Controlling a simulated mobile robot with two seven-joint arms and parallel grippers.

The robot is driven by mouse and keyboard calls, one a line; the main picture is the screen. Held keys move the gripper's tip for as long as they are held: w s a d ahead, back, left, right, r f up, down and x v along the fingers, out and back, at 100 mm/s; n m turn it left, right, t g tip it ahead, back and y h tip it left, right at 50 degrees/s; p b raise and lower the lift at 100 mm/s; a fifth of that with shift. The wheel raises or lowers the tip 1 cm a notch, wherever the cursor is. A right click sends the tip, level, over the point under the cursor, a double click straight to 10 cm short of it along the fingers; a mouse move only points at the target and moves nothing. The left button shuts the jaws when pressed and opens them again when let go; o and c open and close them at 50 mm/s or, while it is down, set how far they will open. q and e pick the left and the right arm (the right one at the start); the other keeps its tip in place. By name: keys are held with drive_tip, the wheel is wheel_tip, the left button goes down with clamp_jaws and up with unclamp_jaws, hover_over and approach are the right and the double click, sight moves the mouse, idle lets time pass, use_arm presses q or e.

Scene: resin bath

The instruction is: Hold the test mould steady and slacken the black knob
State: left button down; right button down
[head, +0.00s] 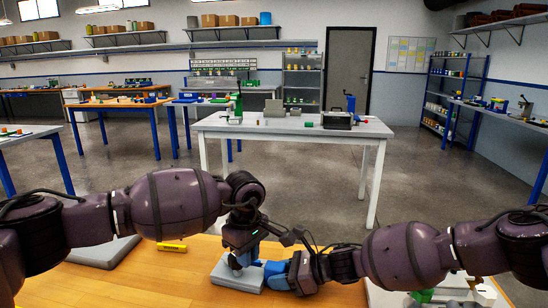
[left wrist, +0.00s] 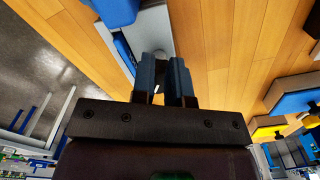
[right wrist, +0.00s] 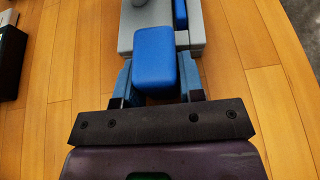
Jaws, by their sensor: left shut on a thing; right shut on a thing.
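The test mould is a grey block (head: 238,276) with blue parts, on the wooden bench in front of me. In the right wrist view its blue end block (right wrist: 153,58) sticks out from the grey body (right wrist: 140,40). My right gripper (right wrist: 158,88) is shut on this blue block, one finger on each side. My left gripper (left wrist: 163,75) is over the mould's grey top (left wrist: 158,28), its two fingers close together with a narrow gap. The black knob is hidden between and behind these fingers; its turn cannot be read.
A white table (head: 290,127) with tools stands farther off, across open floor.

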use_arm(q)
drive_tip(key=shift+s+d+f, duration=0.15)
drive_tip(key=shift+d+f, duration=0.05)
drive_tip(key=shift+f, duration=0.25)
drive_tip(key=shift+s+d+f, duration=0.1)
drive_tip(key=shift+d+f, duration=0.05)
drive_tip(key=shift+f, duration=0.3)
wheel_tip(320, 180, up, 7)
drive_tip(key=shift+w+a+f, duration=0.15)
drive_tip(key=shift+w+a, duration=0.05)
